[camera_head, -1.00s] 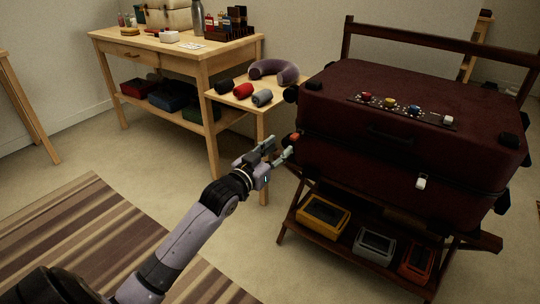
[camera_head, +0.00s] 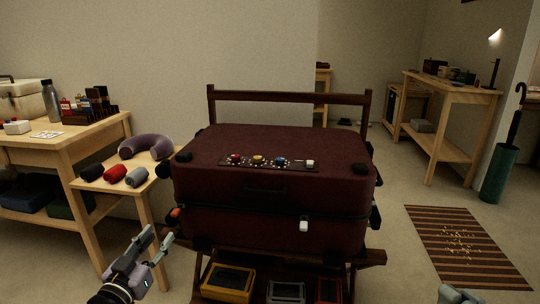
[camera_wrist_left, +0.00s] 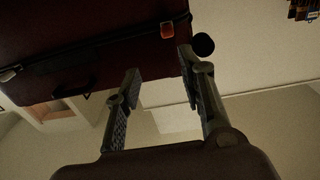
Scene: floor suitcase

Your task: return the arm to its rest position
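My left gripper (camera_head: 150,255) is at the lower left in the head view, low beside the front left corner of the closed dark red suitcase (camera_head: 240,217). Its two fingers are apart, with nothing between them. In the left wrist view, my left gripper (camera_wrist_left: 165,100) also shows spread fingers with an empty gap. The suitcase (camera_wrist_left: 90,30) fills the upper left there, with an orange latch (camera_wrist_left: 167,30) near the fingertips. Only a small part of my right gripper (camera_head: 458,294) shows at the bottom right edge of the head view. Its fingers cannot be made out well.
The suitcase rests on a dark wooden rack with trays (camera_head: 228,282) below. A small side table (camera_head: 122,187) with rolled items and a neck pillow (camera_head: 146,147) stands left. A striped rug (camera_head: 462,240) lies on the right, near an umbrella stand (camera_head: 499,172).

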